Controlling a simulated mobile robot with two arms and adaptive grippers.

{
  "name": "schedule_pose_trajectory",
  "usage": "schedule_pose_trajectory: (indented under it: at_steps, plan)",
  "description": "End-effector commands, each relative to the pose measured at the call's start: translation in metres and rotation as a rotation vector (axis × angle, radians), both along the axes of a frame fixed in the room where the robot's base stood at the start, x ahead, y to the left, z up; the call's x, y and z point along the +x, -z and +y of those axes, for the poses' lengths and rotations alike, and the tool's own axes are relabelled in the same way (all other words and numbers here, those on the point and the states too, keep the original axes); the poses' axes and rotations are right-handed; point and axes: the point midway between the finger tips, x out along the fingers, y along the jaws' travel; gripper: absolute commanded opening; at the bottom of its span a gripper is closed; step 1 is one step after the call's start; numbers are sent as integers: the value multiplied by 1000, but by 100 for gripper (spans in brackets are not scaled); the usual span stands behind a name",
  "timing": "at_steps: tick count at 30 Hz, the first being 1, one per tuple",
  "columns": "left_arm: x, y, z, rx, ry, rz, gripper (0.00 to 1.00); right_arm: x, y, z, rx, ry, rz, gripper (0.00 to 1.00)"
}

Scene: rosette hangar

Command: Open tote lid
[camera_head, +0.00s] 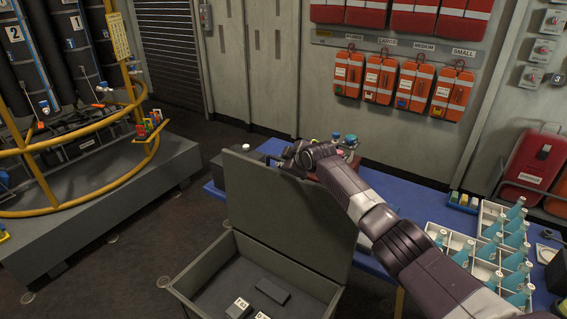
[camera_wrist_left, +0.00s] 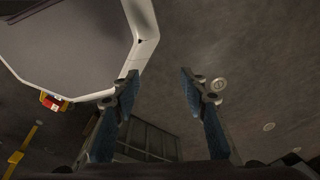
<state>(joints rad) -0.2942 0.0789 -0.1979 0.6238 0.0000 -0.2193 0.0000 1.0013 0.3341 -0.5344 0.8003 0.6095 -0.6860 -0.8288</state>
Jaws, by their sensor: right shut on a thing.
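The grey tote (camera_head: 183,292) stands at the bottom centre of the head view. Its grey lid (camera_head: 285,217) is raised and stands roughly upright at the tote's back edge, leaving the inside in view. My right gripper (camera_head: 296,158) is at the lid's top edge and shut on it; its fingertips are partly hidden by the lid. My right arm reaches in from the lower right. In the left wrist view my left gripper (camera_wrist_left: 160,86) is open and empty, its two fingers well apart above the dark floor. It does not show in the head view.
Small dark blocks (camera_head: 272,291) lie inside the tote. A blue table (camera_head: 372,265) behind and right carries white divided trays (camera_head: 458,246) with teal-and-white items. A yellow-railed rack (camera_head: 75,210) stands on a grey platform at left. Dark floor (camera_head: 120,265) between is clear.

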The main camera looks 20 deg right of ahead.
Motion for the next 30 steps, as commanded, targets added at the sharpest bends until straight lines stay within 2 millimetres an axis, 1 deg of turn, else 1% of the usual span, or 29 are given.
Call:
schedule_pose_trajectory:
  at_steps: [1,6,13,14,18,26,30]
  plan:
    - [-4,1,0,0,0,6,40,0,1,-1,-2,1,3,0]
    - [-13,1,1,2,0,18,40,0,1,-1,-3,2,2,0]
    - [-13,1,2,2,1,19,40,0,1,-1,-2,1,2,0]
    - [-13,1,2,2,1,19,40,0,0,-1,-3,2,1,12]
    - [-12,1,2,3,2,18,40,0,0,-1,-3,2,1,28]
    - [-6,1,3,4,5,7,40,0,1,-1,-2,1,1,28]
    - [-6,1,3,4,4,7,40,-3,0,-2,-2,1,3,28]
